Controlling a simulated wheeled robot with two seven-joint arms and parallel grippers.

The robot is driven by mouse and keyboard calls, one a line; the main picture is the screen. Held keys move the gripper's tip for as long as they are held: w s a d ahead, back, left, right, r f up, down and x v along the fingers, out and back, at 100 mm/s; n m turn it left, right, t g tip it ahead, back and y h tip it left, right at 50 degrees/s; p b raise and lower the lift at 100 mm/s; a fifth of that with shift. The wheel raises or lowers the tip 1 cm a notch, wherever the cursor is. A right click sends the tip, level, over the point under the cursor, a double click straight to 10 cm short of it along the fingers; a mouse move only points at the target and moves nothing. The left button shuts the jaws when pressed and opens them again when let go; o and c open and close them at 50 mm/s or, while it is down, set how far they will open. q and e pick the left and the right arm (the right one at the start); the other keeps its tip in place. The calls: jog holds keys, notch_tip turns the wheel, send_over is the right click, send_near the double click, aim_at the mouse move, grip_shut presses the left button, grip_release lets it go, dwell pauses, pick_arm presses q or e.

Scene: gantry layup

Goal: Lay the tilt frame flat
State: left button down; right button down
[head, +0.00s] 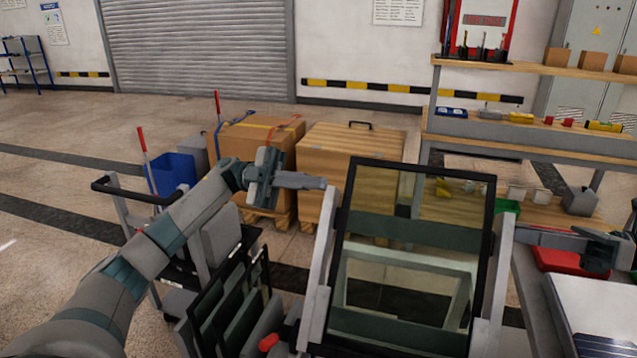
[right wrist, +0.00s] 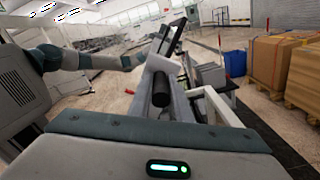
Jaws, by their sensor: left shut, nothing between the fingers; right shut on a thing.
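The tilt frame (head: 320,275) stands steeply tilted at the centre right of the head view, with grey side bars. A black-rimmed glass pane (head: 410,235) is on it. My left gripper (head: 322,183) is shut and empty, just left of the pane's upper left corner. My right gripper (head: 516,235) comes in from the right and is shut at the tilt frame's right side bar. In the right wrist view, a dark round bar (right wrist: 160,90) shows between the grey fingers. The exact contact is partly hidden.
A rack of dark panes (head: 230,310) stands at lower left. Wooden crates (head: 345,150) and a blue bin (head: 172,173) stand behind. A workbench (head: 500,145) with shelves is at the right back, with a red tray (head: 572,260) nearer. Open floor lies at far left.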

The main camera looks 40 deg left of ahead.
jog(key=c, duration=2)
grip_release()
jog(key=shift+s+r+n+g, duration=0.3)
jog(key=shift+s+r, duration=0.05)
jog(key=shift+r, duration=0.05)
jog(key=shift+c, duration=0.2)
jog(key=o, duration=0.4)
jog(key=shift+s+d+r, duration=0.1)
pick_arm(q)
jog(key=shift+w+f, duration=0.3)
jog(key=shift+f, duration=0.05)
pick_arm(e)
jog(key=shift+d, duration=0.1)
